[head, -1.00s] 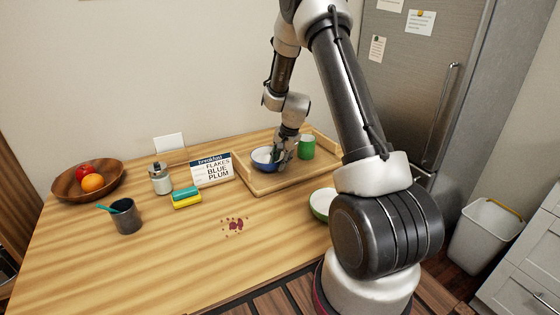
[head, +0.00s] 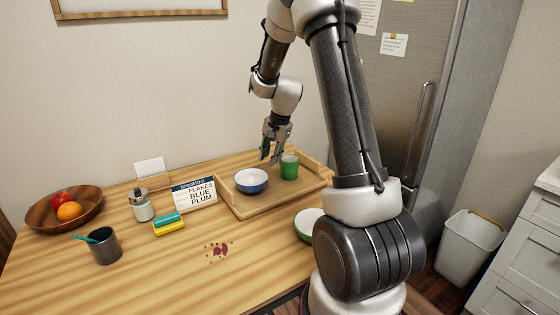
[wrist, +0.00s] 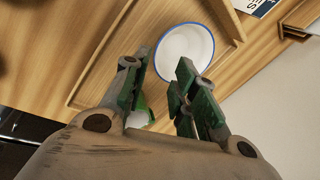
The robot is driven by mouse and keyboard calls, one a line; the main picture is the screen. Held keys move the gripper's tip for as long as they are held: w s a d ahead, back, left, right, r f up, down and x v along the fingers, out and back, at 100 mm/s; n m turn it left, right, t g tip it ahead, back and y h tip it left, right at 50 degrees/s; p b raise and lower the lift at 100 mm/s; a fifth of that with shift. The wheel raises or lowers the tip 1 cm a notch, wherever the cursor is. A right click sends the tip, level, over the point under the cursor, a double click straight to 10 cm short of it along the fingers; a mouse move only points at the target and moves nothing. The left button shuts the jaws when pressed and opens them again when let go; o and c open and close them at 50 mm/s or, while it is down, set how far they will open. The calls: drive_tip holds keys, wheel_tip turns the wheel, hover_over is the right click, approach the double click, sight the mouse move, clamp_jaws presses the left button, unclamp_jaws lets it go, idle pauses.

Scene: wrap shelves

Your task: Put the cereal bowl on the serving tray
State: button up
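A blue bowl with a white inside (head: 250,181) stands upright on the wooden serving tray (head: 262,208), towards its left side. It also shows in the wrist view (wrist: 184,52), just beyond my fingertips. My gripper (head: 269,160) is above the tray, up and slightly right of the bowl, apart from it. In the wrist view its two fingers (wrist: 158,82) are spread with nothing between them. A green cup (head: 289,167) stands on the tray right of the bowl. A green bowl with a white inside (head: 305,224) is on the table in front of the tray, partly hidden by my arm.
A sponge stack (head: 169,224), a jar (head: 143,205), a dark cup (head: 104,246) and a fruit bowl (head: 65,208) are further left. Dark red spots (head: 219,250) mark the table front.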

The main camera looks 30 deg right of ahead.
drive_tip(key=s+a+r+n, duration=0.2)
drive_tip(key=s+r+n, duration=0.1)
drive_tip(key=s+r, duration=0.35)
drive_tip(key=s+a+r+n, duration=0.3)
drive_tip(key=s+r, duration=0.3)
drive_tip(key=r, duration=0.2)
drive_tip(key=s+r+n, duration=0.1)
drive_tip(key=s+n, duration=0.2)
drive_tip(key=s, duration=0.7)
drive_tip(key=s+a+r+n+t+h, duration=0.1)
drive_tip(key=s+r+n, duration=0.1)
drive_tip(key=s, duration=0.8)
drive_tip(key=shift+a+r+n, duration=0.15)
drive_tip(key=shift+a+n, duration=0.05)
drive_tip(key=shift+n, duration=0.5)
